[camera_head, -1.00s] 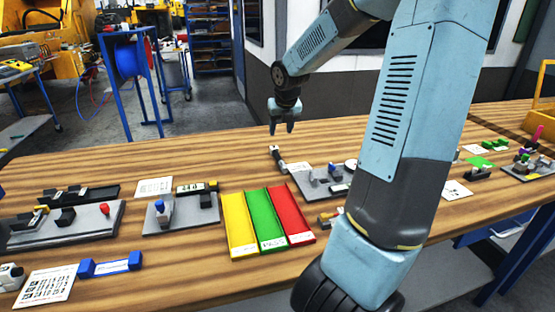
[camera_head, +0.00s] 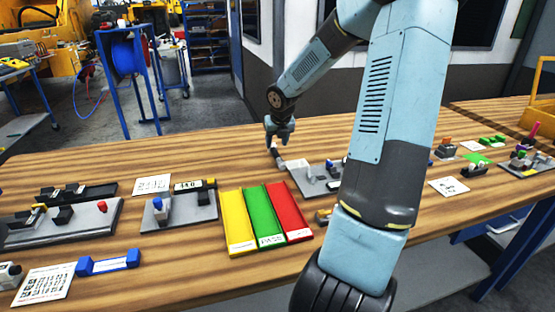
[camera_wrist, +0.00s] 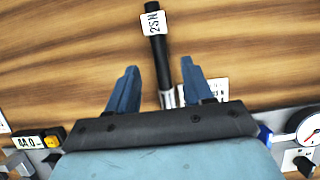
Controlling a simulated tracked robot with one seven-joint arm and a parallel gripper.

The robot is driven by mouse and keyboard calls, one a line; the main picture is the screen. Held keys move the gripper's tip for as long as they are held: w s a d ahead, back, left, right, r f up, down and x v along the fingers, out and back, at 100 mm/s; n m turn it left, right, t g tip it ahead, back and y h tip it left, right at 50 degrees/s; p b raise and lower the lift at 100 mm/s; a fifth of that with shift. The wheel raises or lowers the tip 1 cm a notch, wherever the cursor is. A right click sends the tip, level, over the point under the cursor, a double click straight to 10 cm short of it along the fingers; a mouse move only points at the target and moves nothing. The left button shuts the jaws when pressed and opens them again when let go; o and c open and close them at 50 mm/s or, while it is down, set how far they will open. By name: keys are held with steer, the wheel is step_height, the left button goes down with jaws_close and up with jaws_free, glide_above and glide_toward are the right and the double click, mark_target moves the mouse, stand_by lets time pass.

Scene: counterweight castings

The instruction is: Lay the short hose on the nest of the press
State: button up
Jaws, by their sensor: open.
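The short hose (camera_wrist: 163,62) is black with a white tag reading 2SN and a silver metal end. It lies on the wooden bench, and it shows in the head view (camera_head: 276,159) just below my gripper (camera_head: 278,142). In the wrist view my gripper (camera_wrist: 160,65) is open, with the hose showing between its two blue fingers; I cannot tell how high the fingertips are above it. A grey plate with fittings (camera_head: 312,181), which may be the press, stands right of the hose and is partly hidden by my arm. I cannot make out its nest.
A white card (camera_wrist: 214,89) lies beside the hose. A round gauge (camera_wrist: 310,128) and a digital display (camera_wrist: 28,143) sit at the wrist view's lower edges. Yellow, green (camera_head: 264,217) and red trays lie at the front. Bare bench (camera_head: 190,160) lies left of the hose.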

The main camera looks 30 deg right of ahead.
mark_target(275, 151)
steer(key=shift+x, duration=2.65)
steer(key=shift+w, duration=0.1)
jaws_close()
